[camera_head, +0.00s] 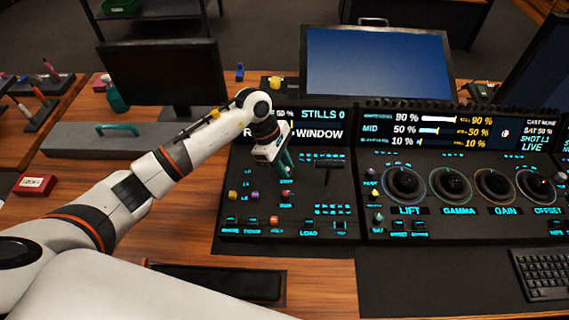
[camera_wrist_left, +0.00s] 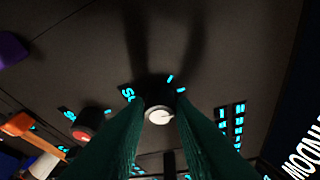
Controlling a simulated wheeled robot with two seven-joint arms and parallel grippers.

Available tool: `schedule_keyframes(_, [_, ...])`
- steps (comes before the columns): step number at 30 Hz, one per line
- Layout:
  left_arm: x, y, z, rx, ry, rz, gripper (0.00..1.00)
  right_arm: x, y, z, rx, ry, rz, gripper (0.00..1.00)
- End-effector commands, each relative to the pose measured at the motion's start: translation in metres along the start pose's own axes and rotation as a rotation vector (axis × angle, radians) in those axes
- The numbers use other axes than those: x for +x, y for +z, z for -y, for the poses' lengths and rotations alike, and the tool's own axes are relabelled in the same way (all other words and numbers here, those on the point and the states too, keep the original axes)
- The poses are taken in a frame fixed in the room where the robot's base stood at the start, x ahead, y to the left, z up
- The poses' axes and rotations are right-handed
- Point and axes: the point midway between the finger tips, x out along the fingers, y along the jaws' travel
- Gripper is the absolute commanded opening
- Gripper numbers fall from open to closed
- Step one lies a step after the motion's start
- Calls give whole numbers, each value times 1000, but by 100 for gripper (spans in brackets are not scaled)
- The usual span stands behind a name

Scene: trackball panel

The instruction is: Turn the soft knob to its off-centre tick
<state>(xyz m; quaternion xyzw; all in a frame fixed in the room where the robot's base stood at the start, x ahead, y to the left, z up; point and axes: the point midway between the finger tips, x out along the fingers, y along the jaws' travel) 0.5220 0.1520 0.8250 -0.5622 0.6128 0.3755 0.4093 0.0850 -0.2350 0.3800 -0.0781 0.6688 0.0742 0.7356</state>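The soft knob (camera_wrist_left: 158,116) shows in the left wrist view as a dark knob with a pale round cap and a thin pointer mark, which points roughly right. A partly covered cyan label beside it starts with "SO". Two short cyan tick marks (camera_wrist_left: 175,84) lie just beyond it. My left gripper (camera_head: 287,174) reaches down onto the left panel in the head view, its green fingers hiding the knob there. In the wrist view the fingers (camera_wrist_left: 160,112) stand on either side of the knob, very close to it. I cannot tell whether they touch it. My right gripper is not in view.
An orange-red knob (camera_head: 286,193) and a dark slider (camera_head: 326,176) are close to the left gripper. Yellow and purple knobs (camera_head: 254,196) sit further left. Several trackballs (camera_head: 404,184) fill the right panel. A keyboard (camera_head: 541,274) lies at front right.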

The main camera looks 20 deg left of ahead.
Motion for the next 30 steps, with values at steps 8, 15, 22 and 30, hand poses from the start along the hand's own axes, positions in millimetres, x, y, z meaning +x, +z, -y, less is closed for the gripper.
schedule_keyframes(8, [0, 0, 0, -3, -2, 1, 0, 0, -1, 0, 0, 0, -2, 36])
schedule_keyframes(15, [0, 1, -1, -60, -25, 2, 0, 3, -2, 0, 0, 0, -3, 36])
schedule_keyframes(22, [0, 1, -2, -202, -86, 2, 0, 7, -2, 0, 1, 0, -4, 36])
schedule_keyframes(30, [0, 1, -3, -426, -180, 3, 0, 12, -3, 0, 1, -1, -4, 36])
